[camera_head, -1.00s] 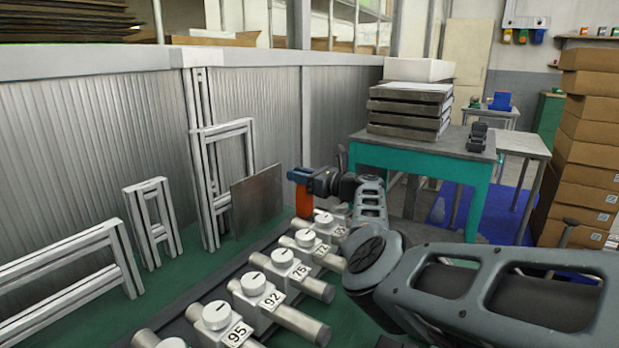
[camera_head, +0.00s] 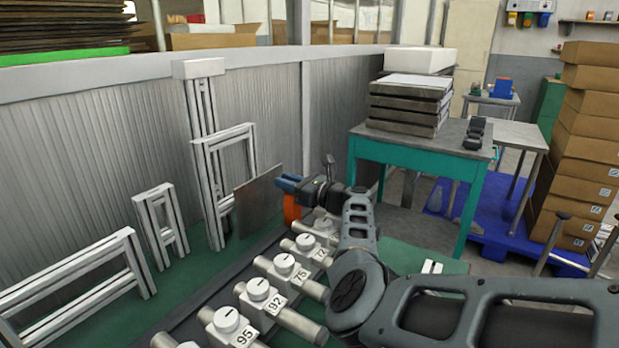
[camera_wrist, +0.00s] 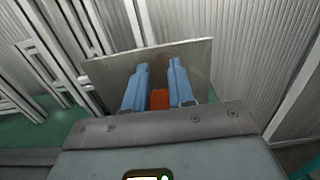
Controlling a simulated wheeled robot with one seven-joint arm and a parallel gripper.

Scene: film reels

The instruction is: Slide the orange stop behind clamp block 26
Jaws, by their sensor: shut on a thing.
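My gripper (camera_head: 288,184) is shut on the orange stop (camera_head: 291,208), which hangs below the blue fingers at the far end of the row of clamp blocks. In the wrist view the stop (camera_wrist: 159,98) shows between the two blue fingers (camera_wrist: 158,75). The clamp blocks carry white knobs and number labels. I can read 95 (camera_head: 243,338), 92 (camera_head: 271,306), 75 (camera_head: 299,272) and 72 (camera_head: 318,252). Further labels are too small or hidden by my arm, and I cannot make out number 26.
A thin grey plate (camera_head: 258,202) stands upright close to the left of my gripper. Aluminium frames (camera_head: 222,160) lean along the corrugated wall. A teal table (camera_head: 355,160) with stacked trays stands behind, and cardboard boxes (camera_head: 580,150) are stacked at right.

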